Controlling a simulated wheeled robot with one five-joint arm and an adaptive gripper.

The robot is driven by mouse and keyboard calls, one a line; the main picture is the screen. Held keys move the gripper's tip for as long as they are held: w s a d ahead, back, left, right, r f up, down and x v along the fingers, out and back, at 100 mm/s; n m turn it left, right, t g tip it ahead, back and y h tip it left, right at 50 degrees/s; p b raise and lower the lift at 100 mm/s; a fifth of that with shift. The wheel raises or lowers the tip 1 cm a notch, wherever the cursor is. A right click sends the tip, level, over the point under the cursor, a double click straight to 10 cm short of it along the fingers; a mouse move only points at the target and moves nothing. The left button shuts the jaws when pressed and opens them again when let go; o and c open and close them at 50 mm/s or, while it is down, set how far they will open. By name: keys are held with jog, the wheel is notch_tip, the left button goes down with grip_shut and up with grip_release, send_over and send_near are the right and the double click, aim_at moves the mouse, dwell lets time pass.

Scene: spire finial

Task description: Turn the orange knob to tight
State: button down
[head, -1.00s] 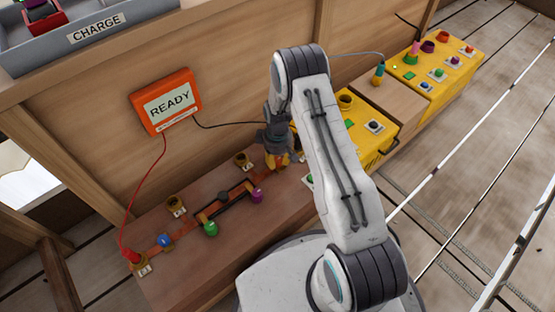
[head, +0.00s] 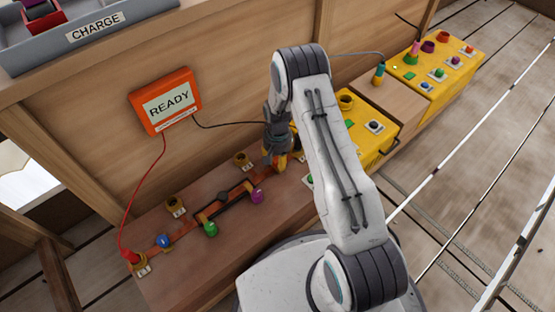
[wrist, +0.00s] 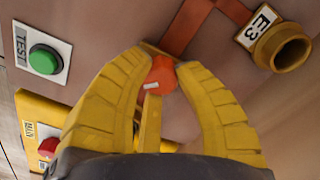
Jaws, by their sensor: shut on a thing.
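The orange knob (wrist: 160,76) sits between the two yellow fingertips in the wrist view, with a small white mark on its face. My gripper (wrist: 162,82) is shut on it, one finger at each side. In the head view my gripper (head: 280,160) is down at the right end of the wooden bench's row of fittings, and it hides the knob there. A tight marking cannot be made out in either view.
The wrist view shows a green TEST button (wrist: 43,60), a brass socket labelled E3 (wrist: 284,48) and a red button (wrist: 48,147). In the head view a READY box (head: 166,101) hangs on the wall, and yellow panels (head: 437,72) stand at right.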

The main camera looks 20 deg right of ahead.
aim_at(277, 160)
jog(key=m, duration=0.4)
jog(key=shift+f, duration=0.1)
jog(key=m, duration=0.4)
jog(key=shift+m, duration=0.3)
dwell(0.4)
jog(key=c, duration=0.9)
grip_release()
jog(key=shift+r, duration=0.2)
notch_tip(277, 160, up, 12)
jog(key=shift+f, duration=0.15)
